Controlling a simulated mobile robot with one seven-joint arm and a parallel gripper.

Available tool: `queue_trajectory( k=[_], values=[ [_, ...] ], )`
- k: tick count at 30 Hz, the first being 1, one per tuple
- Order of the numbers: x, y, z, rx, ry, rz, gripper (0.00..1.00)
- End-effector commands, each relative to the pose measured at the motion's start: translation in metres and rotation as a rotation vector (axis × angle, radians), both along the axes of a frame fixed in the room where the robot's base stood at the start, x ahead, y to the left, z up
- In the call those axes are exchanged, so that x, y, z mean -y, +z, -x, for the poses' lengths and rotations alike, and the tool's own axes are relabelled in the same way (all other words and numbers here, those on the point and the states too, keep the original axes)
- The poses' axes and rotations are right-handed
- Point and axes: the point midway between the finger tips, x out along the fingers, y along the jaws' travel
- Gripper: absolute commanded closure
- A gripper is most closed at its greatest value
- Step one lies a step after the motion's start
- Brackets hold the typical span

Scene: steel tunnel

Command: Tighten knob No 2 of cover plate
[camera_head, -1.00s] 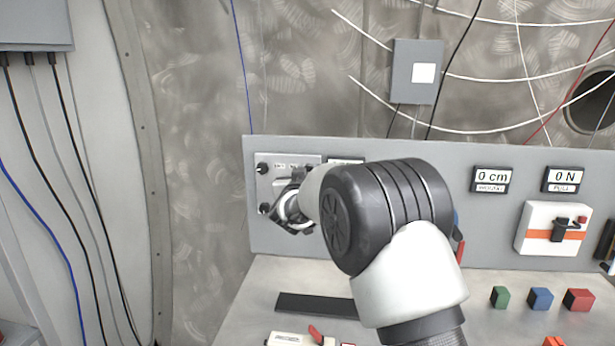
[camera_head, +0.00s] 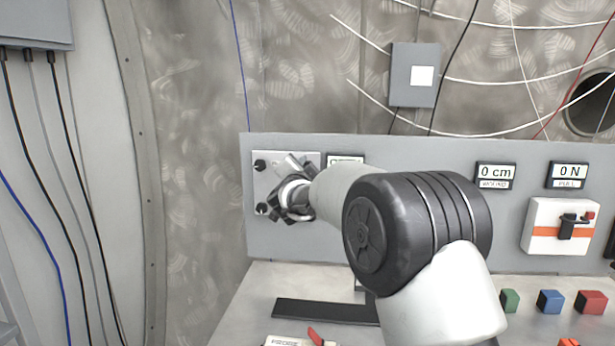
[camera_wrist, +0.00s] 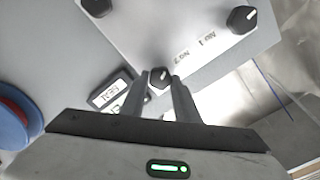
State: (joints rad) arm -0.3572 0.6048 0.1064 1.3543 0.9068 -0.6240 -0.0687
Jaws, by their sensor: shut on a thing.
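The light cover plate (camera_head: 258,188) is fixed on the grey panel in the head view, partly hidden by my arm. In the wrist view the plate (camera_wrist: 205,75) shows upside down, with small labels that read like No 1 and No 2. Knob No 2 (camera_wrist: 160,77), black with a white mark, sits between the two fingertips of my gripper (camera_wrist: 162,84), which is shut on it. Another black knob (camera_wrist: 242,18) stands near the No 1 label, and a third (camera_wrist: 97,5) is at the top edge. In the head view my gripper (camera_head: 284,196) is in front of the plate.
A small display (camera_wrist: 110,92) and a blue-and-red round part (camera_wrist: 15,118) are beside the plate in the wrist view. On the desk are a black strip (camera_head: 320,311) and green, blue and red blocks (camera_head: 550,301). A white box with an orange stripe (camera_head: 545,235) is at right.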

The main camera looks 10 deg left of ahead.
Motion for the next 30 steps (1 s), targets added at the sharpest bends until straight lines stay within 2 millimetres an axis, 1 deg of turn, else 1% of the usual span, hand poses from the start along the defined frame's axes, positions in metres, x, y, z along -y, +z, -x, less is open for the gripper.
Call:
queue_trajectory(
  k=[1,6,13,21,30],
  values=[
    [-0.0001,-0.0042,0.0000,0.000,0.001,-0.039,0.94],
    [0.0005,-0.0047,-0.0001,0.003,0.000,-0.165,0.94],
    [0.0001,-0.0037,0.0002,0.008,0.001,-0.282,0.94],
    [0.0002,-0.0029,0.0002,0.010,0.001,-0.341,0.94],
    [0.0001,-0.0027,0.0002,0.009,0.002,-0.347,0.94]
  ],
)
